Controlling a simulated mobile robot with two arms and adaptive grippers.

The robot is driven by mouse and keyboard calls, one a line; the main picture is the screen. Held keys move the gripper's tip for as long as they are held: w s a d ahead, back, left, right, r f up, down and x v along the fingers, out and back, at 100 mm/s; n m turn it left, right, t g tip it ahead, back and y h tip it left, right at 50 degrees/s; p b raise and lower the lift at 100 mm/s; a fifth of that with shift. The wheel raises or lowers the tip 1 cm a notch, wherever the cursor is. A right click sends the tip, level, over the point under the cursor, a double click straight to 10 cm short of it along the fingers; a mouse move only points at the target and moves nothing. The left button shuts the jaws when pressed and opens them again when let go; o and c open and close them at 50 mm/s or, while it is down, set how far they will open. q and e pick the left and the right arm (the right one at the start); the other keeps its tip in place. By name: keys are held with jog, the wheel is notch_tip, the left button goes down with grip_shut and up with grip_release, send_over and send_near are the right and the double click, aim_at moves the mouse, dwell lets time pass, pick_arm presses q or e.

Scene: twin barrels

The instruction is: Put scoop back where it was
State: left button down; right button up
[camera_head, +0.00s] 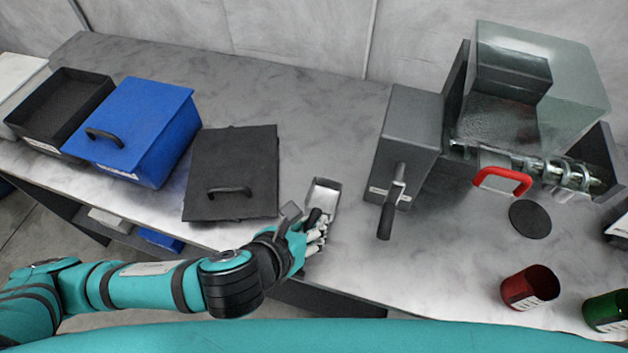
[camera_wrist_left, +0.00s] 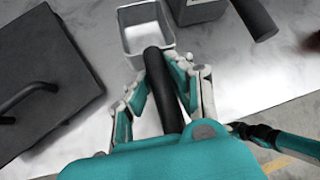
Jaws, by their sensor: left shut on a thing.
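The scoop (camera_head: 324,194) has a pale metal pan and a black handle. My left gripper (camera_head: 316,230) is shut on the handle near the table's front edge, between the black lid and the grey box. In the left wrist view the scoop's pan (camera_wrist_left: 147,32) points away, and its handle (camera_wrist_left: 160,85) runs back between the fingers of my left gripper (camera_wrist_left: 165,90). I cannot tell whether the pan touches the table. My right gripper is not in view.
A black lid (camera_head: 235,160) and a blue box (camera_head: 140,130) are on the left, with an open black tray (camera_head: 62,105) beyond. A grey box (camera_head: 408,130) with a dark-handled tool (camera_head: 387,222) stands right of the scoop. A clear-hopper machine (camera_head: 530,90), red cup (camera_head: 530,287) and green cup (camera_head: 606,311) are farther right.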

aim_at(313, 180)
pick_arm(q)
jog(key=w, duration=0.4)
jog(key=w+p, duration=0.1)
jog(key=w, duration=0.3)
jog(key=w+f+p, duration=0.1)
jog(key=w, duration=0.3)
jog(key=shift+w+d, duration=0.3)
jog(key=shift+w, duration=0.35)
jog(key=shift+w+f, duration=0.15)
jog(key=shift+f, duration=0.05)
notch_tip(313, 180, down, 3)
jog(key=shift+f, duration=0.2)
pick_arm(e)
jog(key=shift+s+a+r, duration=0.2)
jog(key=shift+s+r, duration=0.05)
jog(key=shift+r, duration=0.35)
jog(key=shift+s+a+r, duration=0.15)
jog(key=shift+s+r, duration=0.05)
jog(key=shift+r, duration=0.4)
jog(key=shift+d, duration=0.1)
pick_arm(q)
jog(key=c, duration=1.2)
grip_release()
jog(key=shift+f, duration=0.1)
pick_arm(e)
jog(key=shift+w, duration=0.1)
